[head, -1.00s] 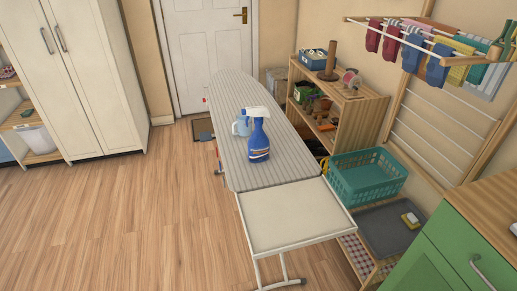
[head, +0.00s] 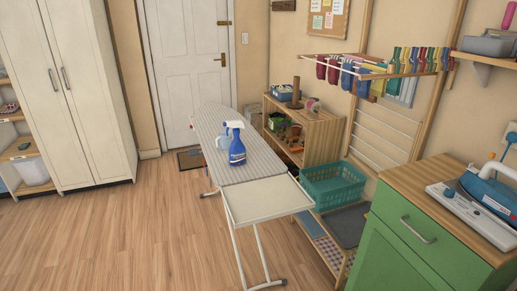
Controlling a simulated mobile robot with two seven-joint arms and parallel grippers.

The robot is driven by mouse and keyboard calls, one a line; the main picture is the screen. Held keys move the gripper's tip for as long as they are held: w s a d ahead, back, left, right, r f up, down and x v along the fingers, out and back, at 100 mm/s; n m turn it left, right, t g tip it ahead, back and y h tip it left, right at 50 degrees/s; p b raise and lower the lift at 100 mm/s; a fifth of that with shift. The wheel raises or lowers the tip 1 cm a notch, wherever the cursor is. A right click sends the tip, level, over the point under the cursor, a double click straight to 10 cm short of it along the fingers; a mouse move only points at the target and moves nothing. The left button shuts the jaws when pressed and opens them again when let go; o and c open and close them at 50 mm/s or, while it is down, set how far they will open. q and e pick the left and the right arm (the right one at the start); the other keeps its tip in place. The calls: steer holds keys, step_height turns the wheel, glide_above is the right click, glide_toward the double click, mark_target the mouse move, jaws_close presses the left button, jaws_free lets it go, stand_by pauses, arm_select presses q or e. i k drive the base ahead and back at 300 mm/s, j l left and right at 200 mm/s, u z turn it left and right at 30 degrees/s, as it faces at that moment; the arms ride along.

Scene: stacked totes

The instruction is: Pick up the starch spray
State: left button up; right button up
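The starch spray looks to be the blue bottle with a white trigger head (head: 237,150), standing upright on the striped ironing board (head: 212,128). The board's white end tray (head: 262,198) is empty and faces me. Neither of my grippers shows in the head view.
A green cabinet (head: 405,245) with an iron (head: 490,190) on top stands at the right. A teal basket (head: 333,184) and a wooden shelf (head: 312,135) line the board's right side. The wooden floor (head: 120,240) to the left is clear.

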mark_target(237, 154)
steer(key=z, duration=1.7)
steer(key=j+z, duration=0.4)
steer(key=k+j+z, duration=0.1)
steer(key=z, duration=0.3)
steer(key=k+j, duration=0.15)
steer(key=j, duration=0.3)
steer(key=k+j, duration=0.1)
steer(key=j, duration=0.35)
steer(key=k+j, duration=0.15)
steer(key=j, duration=0.25)
steer(key=k+j, duration=0.1)
steer(key=j, duration=0.35)
steer(key=k+j, duration=0.15)
steer(key=j, duration=0.3)
